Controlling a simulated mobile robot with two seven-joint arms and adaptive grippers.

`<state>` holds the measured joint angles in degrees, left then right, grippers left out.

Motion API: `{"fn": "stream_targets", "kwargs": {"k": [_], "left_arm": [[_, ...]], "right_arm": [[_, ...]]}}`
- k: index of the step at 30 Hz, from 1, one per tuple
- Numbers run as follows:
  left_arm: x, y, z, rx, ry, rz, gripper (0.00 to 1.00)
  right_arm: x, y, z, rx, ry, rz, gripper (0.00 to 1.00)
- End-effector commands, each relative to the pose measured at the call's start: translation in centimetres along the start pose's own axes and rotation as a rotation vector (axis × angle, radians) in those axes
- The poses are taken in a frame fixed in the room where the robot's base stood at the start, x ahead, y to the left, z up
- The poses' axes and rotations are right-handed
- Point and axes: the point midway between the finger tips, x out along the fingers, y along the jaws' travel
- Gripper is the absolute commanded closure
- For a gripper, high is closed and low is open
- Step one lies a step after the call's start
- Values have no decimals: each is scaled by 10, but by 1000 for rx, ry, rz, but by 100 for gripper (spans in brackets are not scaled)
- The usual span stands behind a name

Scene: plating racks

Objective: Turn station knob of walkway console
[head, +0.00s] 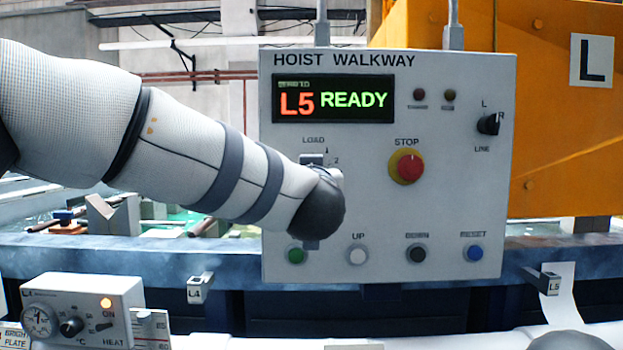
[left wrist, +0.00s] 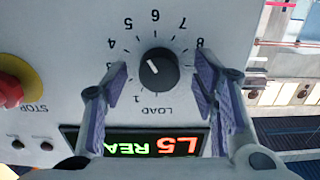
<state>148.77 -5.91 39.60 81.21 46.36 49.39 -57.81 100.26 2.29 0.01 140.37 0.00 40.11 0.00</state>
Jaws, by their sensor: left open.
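The walkway console (head: 389,225) is a pale grey box headed HOIST WALKWAY. Its display (head: 333,99) reads L5 READY. The station knob (left wrist: 158,70) is black and round, inside a ring of numbers with LOAD printed by it; in the left wrist view it appears upside down. Its short white mark slants to the upper left there; the exact number is unclear. My left gripper (left wrist: 161,67) is open, one finger on each side of the knob with gaps, not visibly touching it. In the head view my left arm hides the knob. My right gripper is not in view.
A red STOP button (head: 408,167) on a yellow collar sits right of the knob. A LINE selector (head: 489,124) is farther right. Green, white, black and blue (head: 475,253) buttons line the console's bottom. A heater box (head: 84,315) stands at lower left.

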Motion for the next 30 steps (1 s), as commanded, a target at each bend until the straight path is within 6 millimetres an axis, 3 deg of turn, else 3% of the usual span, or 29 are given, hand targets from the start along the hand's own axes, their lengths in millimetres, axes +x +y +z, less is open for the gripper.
{"fn": "stream_targets", "kwargs": {"k": [8, 15, 23, 30], "left_arm": [[4, 0, -1, 1, 1, 1, 46], [4, 0, -1, 0, 1, 0, 95], [4, 0, 0, -20, 1, 0, 95], [4, 0, 0, -142, 1, -1, 95]], "right_arm": [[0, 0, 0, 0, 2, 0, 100], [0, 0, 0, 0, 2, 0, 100], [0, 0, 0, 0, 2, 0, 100], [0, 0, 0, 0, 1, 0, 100]]}}
